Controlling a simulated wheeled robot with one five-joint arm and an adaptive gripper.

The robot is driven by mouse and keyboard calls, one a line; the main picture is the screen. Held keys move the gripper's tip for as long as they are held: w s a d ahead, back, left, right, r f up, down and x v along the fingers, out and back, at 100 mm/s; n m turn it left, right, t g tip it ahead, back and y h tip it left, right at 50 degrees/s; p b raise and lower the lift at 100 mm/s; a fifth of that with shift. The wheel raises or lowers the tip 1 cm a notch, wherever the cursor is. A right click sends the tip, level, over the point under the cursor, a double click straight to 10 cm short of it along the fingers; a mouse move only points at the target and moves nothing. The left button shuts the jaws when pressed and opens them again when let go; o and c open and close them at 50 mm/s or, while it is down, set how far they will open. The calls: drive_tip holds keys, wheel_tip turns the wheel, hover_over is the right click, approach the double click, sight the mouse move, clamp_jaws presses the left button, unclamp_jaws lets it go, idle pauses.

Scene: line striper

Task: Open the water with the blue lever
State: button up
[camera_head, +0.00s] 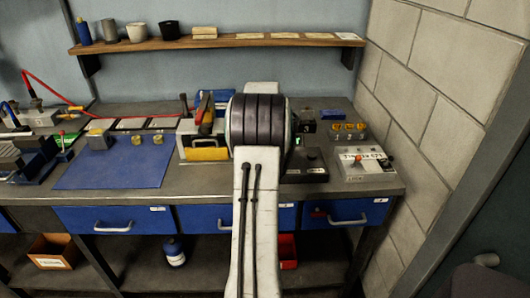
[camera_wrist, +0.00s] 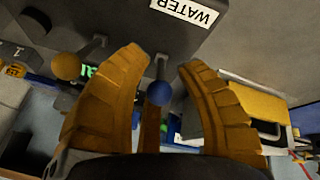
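The blue lever (camera_wrist: 159,93) has a round blue knob on a short grey stem. In the wrist view it hangs from a dark grey body with a white label reading WATER (camera_wrist: 185,11), which appears upside down. Gaps show between the knob and both fingers. In the head view my own arm stands in front, and I cannot make out the gripper or the blue lever there.
A yellow-knobbed lever (camera_wrist: 66,66) sits just left of my left finger. A pale box with a yellow front (camera_wrist: 250,108) lies to the right. On the bench are a blue mat (camera_head: 115,168) and a grey control box (camera_head: 362,168); a block wall (camera_head: 440,110) stands right.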

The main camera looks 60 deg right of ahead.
drive_tip(key=shift+p+x, duration=0.8)
drive_tip(key=shift+x, duration=0.65)
drive_tip(key=shift+o, duration=0.2)
drive_tip(key=shift+a, duration=0.1)
clamp_jaws()
